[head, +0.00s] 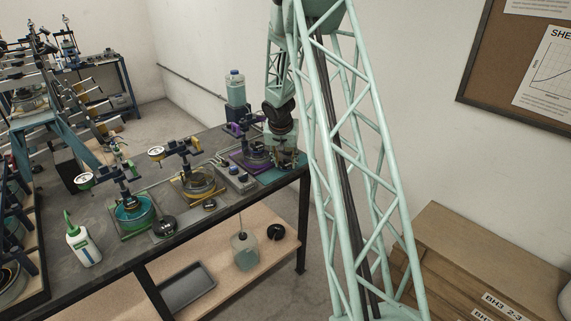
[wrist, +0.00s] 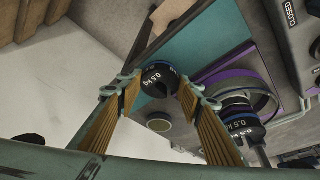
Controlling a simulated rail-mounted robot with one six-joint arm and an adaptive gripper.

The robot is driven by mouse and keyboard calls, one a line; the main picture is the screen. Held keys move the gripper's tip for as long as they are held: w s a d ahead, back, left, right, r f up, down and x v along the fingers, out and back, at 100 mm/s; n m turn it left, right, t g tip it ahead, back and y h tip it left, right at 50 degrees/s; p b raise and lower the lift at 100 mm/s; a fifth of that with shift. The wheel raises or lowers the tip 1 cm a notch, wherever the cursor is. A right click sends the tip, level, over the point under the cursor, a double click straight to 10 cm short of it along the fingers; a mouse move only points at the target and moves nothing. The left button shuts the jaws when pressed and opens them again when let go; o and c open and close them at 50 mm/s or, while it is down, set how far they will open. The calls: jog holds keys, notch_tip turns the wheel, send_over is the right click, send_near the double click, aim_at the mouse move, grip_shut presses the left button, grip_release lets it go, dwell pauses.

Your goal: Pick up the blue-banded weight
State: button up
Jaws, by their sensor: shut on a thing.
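The blue-banded weight (wrist: 160,78), black and marked 0.5 kg, sits between the fingertips of my gripper (wrist: 159,88) in the wrist view. My gripper is shut on it, one ribbed tan finger on each side. Behind it in that view is a teal mat (wrist: 205,42). Whether the weight still touches the mat I cannot tell. In the head view my gripper (head: 284,158) is at the far right end of the bench, and the weight cannot be made out there.
A second 0.5 kg weight (wrist: 240,124) with a blue band is on the apparatus with a purple ring (wrist: 262,100), close right of my gripper. Yellow (head: 198,182) and teal (head: 133,214) dish stations stand further left on the bench (head: 115,255). A bottle (head: 235,88) stands behind.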

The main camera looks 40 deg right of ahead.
aim_at(286, 161)
jog(key=shift+r+p, duration=0.3)
jog(key=shift+r, duration=1.45)
jog(key=s+a+r+b, duration=0.1)
jog(key=s+a+b, duration=0.5)
jog(key=s, duration=0.7)
jog(key=shift+s+a+r, duration=0.2)
jog(key=shift+s+a, duration=0.1)
jog(key=shift+a, duration=0.85)
jog(key=shift+r, duration=0.1)
jog(key=shift+r+p, duration=1.2)
jog(key=shift+r, duration=0.5)
